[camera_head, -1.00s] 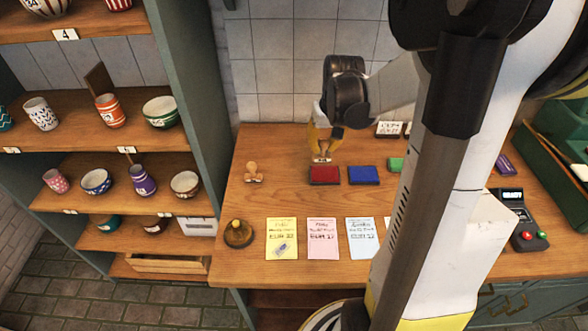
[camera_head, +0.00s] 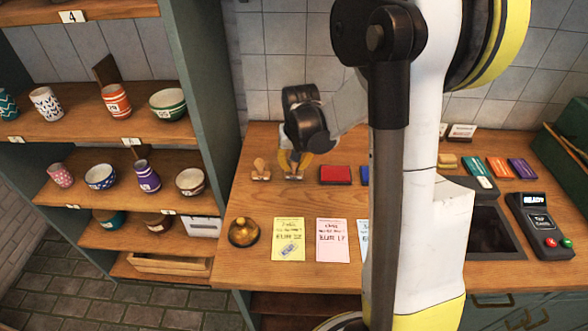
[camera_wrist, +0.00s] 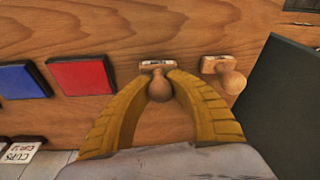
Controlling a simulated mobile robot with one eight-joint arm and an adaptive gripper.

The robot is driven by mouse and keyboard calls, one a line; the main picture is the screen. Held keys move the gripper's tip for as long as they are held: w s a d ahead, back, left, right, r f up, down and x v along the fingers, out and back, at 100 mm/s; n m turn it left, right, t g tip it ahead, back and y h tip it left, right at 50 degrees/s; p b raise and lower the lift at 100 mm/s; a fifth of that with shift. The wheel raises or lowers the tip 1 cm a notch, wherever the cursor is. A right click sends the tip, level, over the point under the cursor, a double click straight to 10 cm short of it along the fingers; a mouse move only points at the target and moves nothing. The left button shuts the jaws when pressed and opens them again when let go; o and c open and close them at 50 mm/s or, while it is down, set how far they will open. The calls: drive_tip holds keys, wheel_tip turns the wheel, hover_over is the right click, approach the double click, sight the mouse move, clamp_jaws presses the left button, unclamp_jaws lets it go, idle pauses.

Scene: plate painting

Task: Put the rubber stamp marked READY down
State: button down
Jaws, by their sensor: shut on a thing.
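My gripper (camera_head: 294,166) is shut on a wooden rubber stamp (camera_head: 294,177), held upright at the back left of the counter. In the wrist view my yellow fingers (camera_wrist: 159,78) close around the stamp's round knob (camera_wrist: 159,90), with its base (camera_wrist: 157,65) beyond the fingertips. The base is at or just above the wood; I cannot tell whether it touches. A second wooden stamp (camera_head: 261,171) stands close beside it, to the left in the head view and to the right in the wrist view (camera_wrist: 222,75). I cannot read READY on either one.
A red ink pad (camera_head: 335,175) and a blue one (camera_wrist: 22,80) lie on the other side of the held stamp. Yellow (camera_head: 289,240) and pink (camera_head: 332,240) cards and a brass bell (camera_head: 243,232) are nearer the front. A dark green shelf side (camera_head: 208,100) rises at the left.

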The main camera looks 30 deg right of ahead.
drive_tip(key=shift+f, duration=0.35)
drive_tip(key=c, duration=1.8)
unclamp_jaws()
drive_tip(key=shift+f, duration=0.1)
drive_tip(key=o, duration=0.5)
drive_tip(key=shift+c, duration=0.2)
drive_tip(key=p+v, duration=0.4)
drive_tip(key=v, duration=0.9)
drive_tip(key=s+a+r+n+t, duration=0.2)
drive_tip(key=s+a+r, duration=0.1)
drive_tip(key=s+a, duration=0.4)
drive_tip(key=s+a+r+n+t, duration=0.2)
drive_tip(key=s+a+r, duration=0.1)
drive_tip(key=s+a, duration=0.4)
drive_tip(key=shift+s+a+r+n+t+y, duration=0.3)
drive_tip(key=shift+s+r+n+t+y, duration=0.1)
drive_tip(key=shift+s, duration=0.25)
